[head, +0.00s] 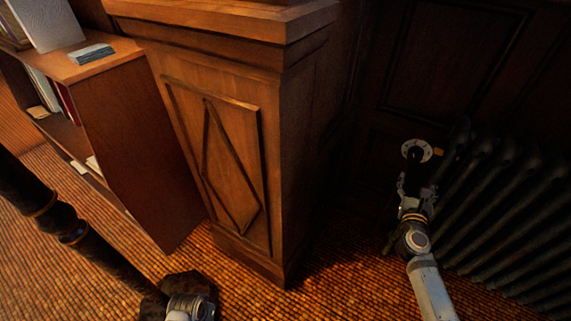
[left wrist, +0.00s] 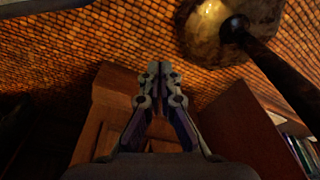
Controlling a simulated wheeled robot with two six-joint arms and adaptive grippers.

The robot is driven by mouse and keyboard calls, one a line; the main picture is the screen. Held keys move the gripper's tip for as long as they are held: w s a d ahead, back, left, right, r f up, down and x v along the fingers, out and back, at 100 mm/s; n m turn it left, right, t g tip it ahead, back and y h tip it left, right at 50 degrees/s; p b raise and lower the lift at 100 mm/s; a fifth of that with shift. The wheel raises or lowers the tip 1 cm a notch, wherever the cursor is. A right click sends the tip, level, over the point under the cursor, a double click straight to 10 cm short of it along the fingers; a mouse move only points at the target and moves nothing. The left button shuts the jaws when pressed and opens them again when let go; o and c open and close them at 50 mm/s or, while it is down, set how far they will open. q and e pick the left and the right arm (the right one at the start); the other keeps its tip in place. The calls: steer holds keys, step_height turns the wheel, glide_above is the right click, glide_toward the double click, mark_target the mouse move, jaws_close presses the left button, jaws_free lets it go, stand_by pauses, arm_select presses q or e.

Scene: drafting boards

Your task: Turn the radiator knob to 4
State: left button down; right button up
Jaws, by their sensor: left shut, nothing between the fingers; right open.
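The radiator knob shows in the head view as a pale round dial (head: 427,150) with dark marks and a dark centre, on the dark panelled wall beside the radiator (head: 500,205). The marks are too small to read. My right gripper (head: 415,180) is open just below and in front of the dial, its fingers pointing up toward it. Whether a finger touches the knob I cannot tell. My left gripper is shut and empty in the left wrist view (left wrist: 160,72), with floor and wooden furniture beyond it. In the head view only part of my left arm shows at the bottom.
A wooden pillar (head: 235,150) with a diamond panel stands in the middle. A bookcase (head: 135,140) with books is at the left. A dark pole (head: 60,225) slants across the lower left, and its round brass base shows in the left wrist view (left wrist: 215,45).

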mark_target(415, 159)
steer(key=shift+m, duration=0.6)
steer(key=x, duration=0.3)
steer(key=b+x, duration=0.1)
steer(key=x, duration=0.5)
steer(key=shift+w+a+r+b, duration=0.15)
steer(key=shift+w+a+b, duration=0.15)
steer(key=shift+w+b, duration=0.1)
steer(key=shift+w+d, duration=0.25)
steer(key=shift+w, duration=0.35)
arm_select(q)
step_height(415, 159, up, 7)
steer(key=d, duration=0.1)
steer(key=shift+s, duration=0.15)
arm_select(e)
steer(key=shift+r, duration=0.1)
arm_select(q)
steer(key=shift+d+f, duration=0.1)
arm_select(e)
steer(key=c, duration=1.2)
steer(key=shift+o, duration=0.2)
